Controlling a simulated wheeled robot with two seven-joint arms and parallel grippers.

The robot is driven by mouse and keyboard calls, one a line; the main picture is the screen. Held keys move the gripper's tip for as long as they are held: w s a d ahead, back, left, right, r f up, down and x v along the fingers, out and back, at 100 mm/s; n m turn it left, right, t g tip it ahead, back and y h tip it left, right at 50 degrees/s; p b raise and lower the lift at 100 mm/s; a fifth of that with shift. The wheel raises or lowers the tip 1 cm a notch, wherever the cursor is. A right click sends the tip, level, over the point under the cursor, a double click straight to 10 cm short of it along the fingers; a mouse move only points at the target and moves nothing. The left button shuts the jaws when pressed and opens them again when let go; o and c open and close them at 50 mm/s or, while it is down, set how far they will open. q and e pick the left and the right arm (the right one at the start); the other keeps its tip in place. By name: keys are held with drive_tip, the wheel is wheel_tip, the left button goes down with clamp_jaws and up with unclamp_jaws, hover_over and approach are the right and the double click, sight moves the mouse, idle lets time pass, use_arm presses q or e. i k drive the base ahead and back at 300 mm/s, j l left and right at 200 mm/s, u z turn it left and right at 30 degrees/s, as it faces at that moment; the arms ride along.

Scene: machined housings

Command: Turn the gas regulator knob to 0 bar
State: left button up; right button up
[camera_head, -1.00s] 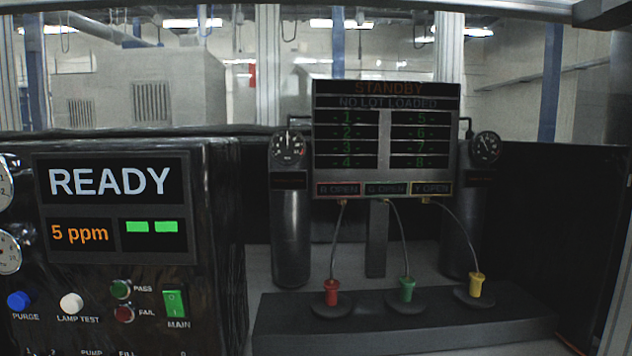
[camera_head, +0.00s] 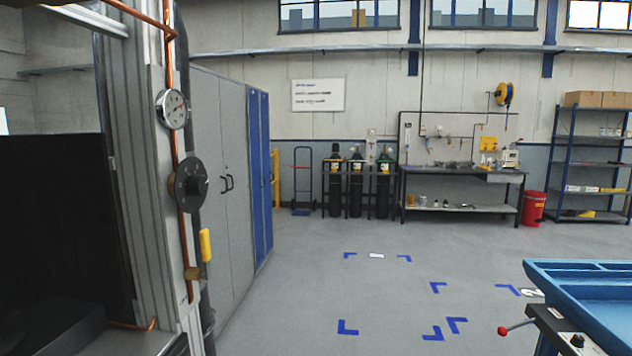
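The gas regulator knob (camera_head: 190,185) is a round dark dial on the vertical copper pipe at the left. A round white-faced gauge (camera_head: 173,109) sits above it on the same pipe. A yellow valve handle (camera_head: 205,245) hangs below it. The marks on the knob are too small to read. Neither of my grippers is in view, and nothing touches the knob.
The knob's pipe runs along a grey frame post (camera_head: 145,190) of the dark cabinet. Grey lockers (camera_head: 225,200) stand just behind it. A blue tray table (camera_head: 590,290) with a red-knobbed lever (camera_head: 503,331) is at the lower right. The floor (camera_head: 310,290) between is clear.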

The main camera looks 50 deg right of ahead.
sight(198, 184)
drive_tip(key=z, duration=0.95)
